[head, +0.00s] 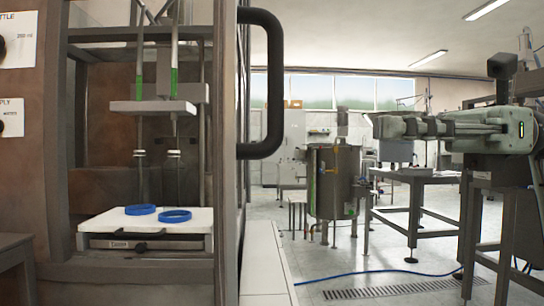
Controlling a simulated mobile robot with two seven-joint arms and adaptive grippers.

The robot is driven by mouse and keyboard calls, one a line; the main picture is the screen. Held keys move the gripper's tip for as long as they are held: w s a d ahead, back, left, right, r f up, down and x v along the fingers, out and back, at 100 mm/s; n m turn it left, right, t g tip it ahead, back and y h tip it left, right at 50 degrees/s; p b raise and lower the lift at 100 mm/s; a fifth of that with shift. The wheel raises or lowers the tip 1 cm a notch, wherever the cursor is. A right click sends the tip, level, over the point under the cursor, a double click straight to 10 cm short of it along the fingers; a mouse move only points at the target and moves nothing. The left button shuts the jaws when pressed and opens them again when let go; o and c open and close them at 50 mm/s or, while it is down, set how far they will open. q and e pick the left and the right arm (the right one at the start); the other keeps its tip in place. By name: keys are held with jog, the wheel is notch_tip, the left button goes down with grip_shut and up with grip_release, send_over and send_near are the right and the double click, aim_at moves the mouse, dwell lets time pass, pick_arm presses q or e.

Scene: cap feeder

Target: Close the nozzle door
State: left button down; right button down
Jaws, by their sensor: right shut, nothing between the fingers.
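The nozzle door (227,150) stands open. I see it nearly edge-on as a dark upright panel at the right side of the machine opening. Its thick black handle (275,85) sticks out to the right of the panel. My right gripper (380,127) is at the right of the head view, its fingers pointing left towards the door. It is shut and empty, clearly to the right of the handle and a little lower, not touching it. My left gripper is not in view.
Inside the open bay, two nozzles (174,77) with green bands hang above a white platform (95,235) bearing two blue rings (174,216). A steel tank (333,180) and tables stand behind on the right. The air between handle and right gripper looks clear.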

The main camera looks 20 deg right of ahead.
aim_at(270, 126)
jog(key=a, duration=0.4)
jog(key=w+a, duration=0.1)
jog(key=a, duration=0.4)
jog(key=w+a, duration=0.1)
jog(key=a, duration=0.3)
jog(key=shift+a, duration=0.35)
